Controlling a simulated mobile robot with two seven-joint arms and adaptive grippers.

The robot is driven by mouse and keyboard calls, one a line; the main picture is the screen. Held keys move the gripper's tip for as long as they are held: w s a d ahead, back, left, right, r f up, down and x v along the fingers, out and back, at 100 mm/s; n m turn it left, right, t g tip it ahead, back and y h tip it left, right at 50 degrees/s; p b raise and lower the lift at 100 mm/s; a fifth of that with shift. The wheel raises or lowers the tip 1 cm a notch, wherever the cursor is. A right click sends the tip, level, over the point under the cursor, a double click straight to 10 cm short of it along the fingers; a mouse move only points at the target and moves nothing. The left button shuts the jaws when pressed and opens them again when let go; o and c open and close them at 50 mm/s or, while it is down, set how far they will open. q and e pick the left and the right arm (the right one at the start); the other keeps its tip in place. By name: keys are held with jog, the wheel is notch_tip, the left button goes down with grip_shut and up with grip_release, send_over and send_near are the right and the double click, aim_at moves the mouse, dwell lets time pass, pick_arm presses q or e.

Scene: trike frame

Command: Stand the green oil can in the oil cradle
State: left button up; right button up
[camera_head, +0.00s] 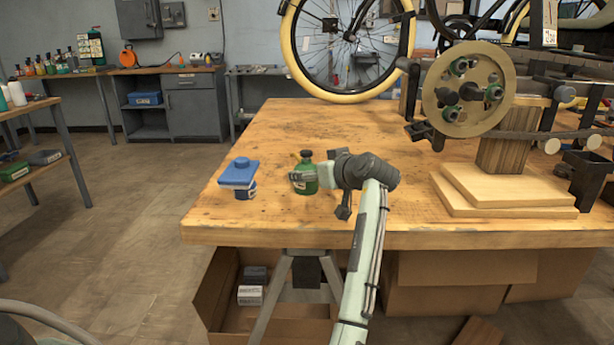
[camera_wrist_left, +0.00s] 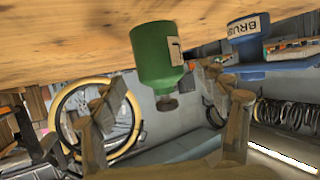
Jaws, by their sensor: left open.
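The green oil can (camera_head: 306,182), with a dark cap and a pale label, stands upright on the workbench near its front edge. My left gripper (camera_head: 304,176) is at the can, coming from its right. In the left wrist view, which is upside down, the can (camera_wrist_left: 155,55) hangs between the open fingers of the gripper (camera_wrist_left: 168,115); contact cannot be told. A small black bracket (camera_head: 418,130) and a black open holder (camera_head: 587,170) are at the right; I cannot tell which is the oil cradle. My right gripper is out of view.
A stepped wooden block (camera_head: 505,185) with a tan disc (camera_head: 468,88) stands right. The bench behind the can is clear.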

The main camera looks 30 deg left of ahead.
pick_arm(q)
jog(key=x, duration=0.4)
jog(key=shift+f, duration=0.2)
jog(key=c, duration=1.3)
jog(key=shift+r, duration=0.15)
jog(key=c, duration=0.3)
